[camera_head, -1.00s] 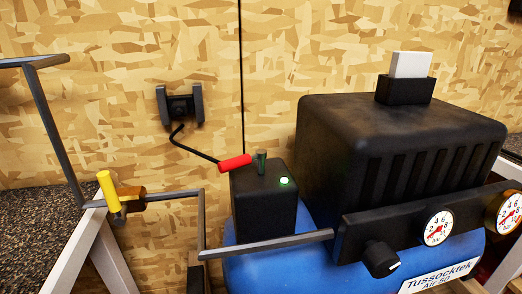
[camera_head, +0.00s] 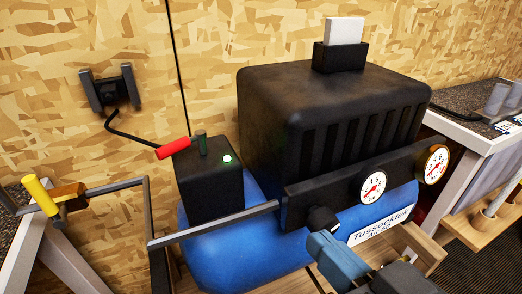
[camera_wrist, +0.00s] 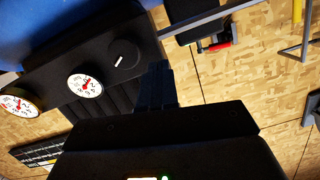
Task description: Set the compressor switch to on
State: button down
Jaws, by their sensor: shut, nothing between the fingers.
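The compressor has a blue tank (camera_head: 225,240) under a ribbed black housing (camera_head: 335,115). At its left stands a black box (camera_head: 208,180) with a red-handled lever (camera_head: 172,148) pointing left, a short dark green post and a lit green light (camera_head: 227,158). I cannot tell for sure which part is the switch. My gripper (camera_head: 320,243) is shut and empty in front of the tank, just below the black knob (camera_head: 322,219), right of the black box and apart from it. In the wrist view my gripper (camera_wrist: 156,70) is beside the knob (camera_wrist: 123,54); the red handle (camera_wrist: 217,46) is farther off.
A black panel with two gauges (camera_head: 372,187) (camera_head: 436,164) runs along the front. A grey bar (camera_head: 215,222) crosses left of it. A yellow-handled valve (camera_head: 42,195) is at far left. A cable runs to a wall socket (camera_head: 112,92). A bench (camera_head: 455,130) stands at right.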

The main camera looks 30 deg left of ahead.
jog(key=s+a+r+n+g+y, duration=0.2)
jog(key=a+r+n+g, duration=0.25)
jog(key=a+r, duration=0.2)
jog(key=n, duration=0.2)
send_near(167, 151)
jog(key=shift+m, duration=0.25)
jog(key=x, duration=0.4)
jog(key=w+x, duration=0.1)
jog(key=x, duration=0.2)
jog(key=shift+w+d+f+p, duration=0.1)
jog(key=shift+d+f+p, duration=0.1)
jog(key=shift+d+p, duration=0.1)
jog(key=shift+a+r+m+t+p, duration=0.25)
jog(key=shift+a+m+t+p, duration=0.2)
jog(key=shift+m+t+p, duration=0.55)
jog(key=shift+s+a+h+p, duration=0.25)
jog(key=shift+a+h+p, duration=0.1)
jog(key=shift+p, duration=0.25)
jog(key=shift+a+f+n, duration=0.2)
jog(key=shift+a+n, duration=0.1)
jog(key=shift+a, duration=0.1)
